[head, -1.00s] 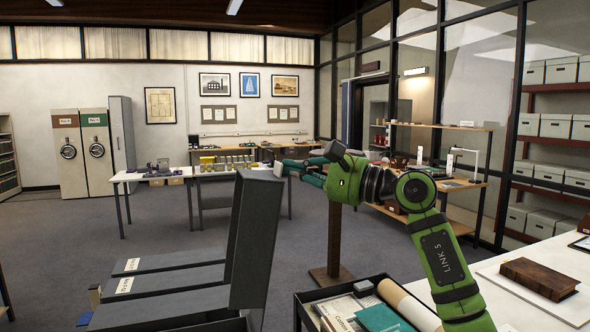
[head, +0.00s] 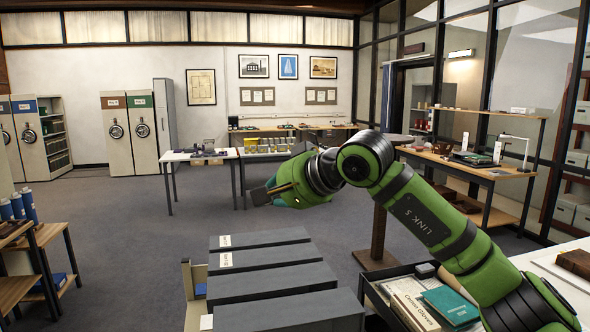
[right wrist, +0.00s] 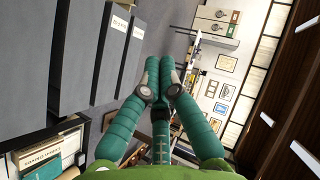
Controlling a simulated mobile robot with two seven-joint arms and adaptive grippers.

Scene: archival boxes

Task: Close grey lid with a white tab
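Several long dark grey lidded boxes stand side by side at the bottom centre of the head view. The nearest grey lid (head: 290,312) lies flat, level with its neighbours. A small white piece (head: 207,322) shows at its left end; I cannot tell if it is the tab. White labels (head: 226,260) mark the two farther boxes. My right gripper (head: 258,196), green and teal, is above and beyond the boxes, apart from them. In the right wrist view its fingertips (right wrist: 162,66) are together with nothing between them. My left gripper is not in view.
A wooden post (head: 377,240) stands behind the tray. Open carpet lies beyond. Shelves with blue bottles (head: 28,205) are at left.

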